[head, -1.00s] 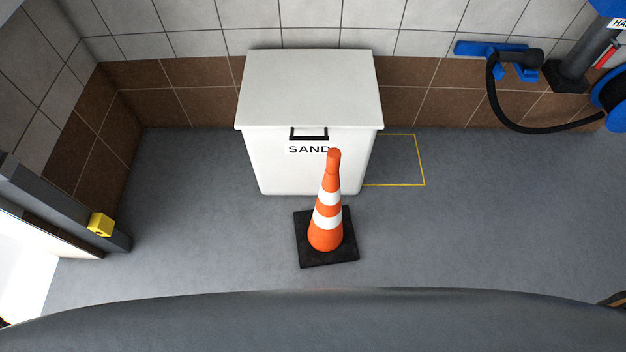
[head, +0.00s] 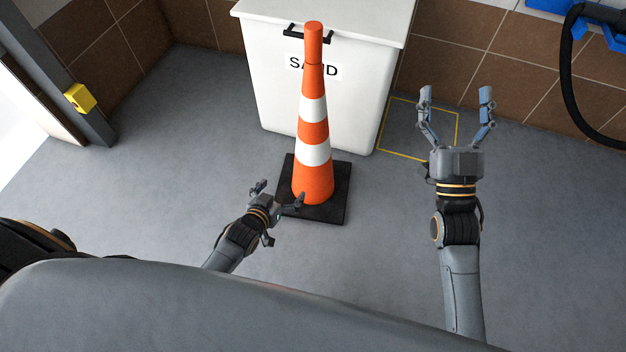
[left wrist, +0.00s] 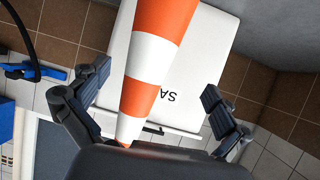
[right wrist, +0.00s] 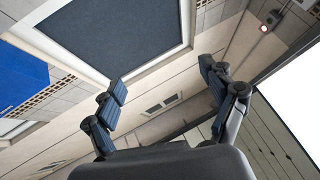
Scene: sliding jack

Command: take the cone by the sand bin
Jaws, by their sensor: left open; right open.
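The orange and white striped cone (head: 313,130) stands upright on its black square base (head: 335,185) in front of the white sand bin (head: 355,50). My left gripper (head: 279,192) is open and low at the cone's left, by the near left corner of its base. In the left wrist view the cone (left wrist: 152,58) shows between the spread fingers, with the bin (left wrist: 195,60) behind it; whether a finger touches it I cannot tell. My right gripper (head: 456,95) is open and empty, to the right of the cone, with fingers pointing toward the wall. The right wrist view shows no cone.
A yellow floor outline (head: 400,155) lies right of the bin. A black hose (head: 572,80) hangs on a blue holder at the upper right. A grey post with a yellow block (head: 80,97) stands at the left. The floor left of the cone is clear.

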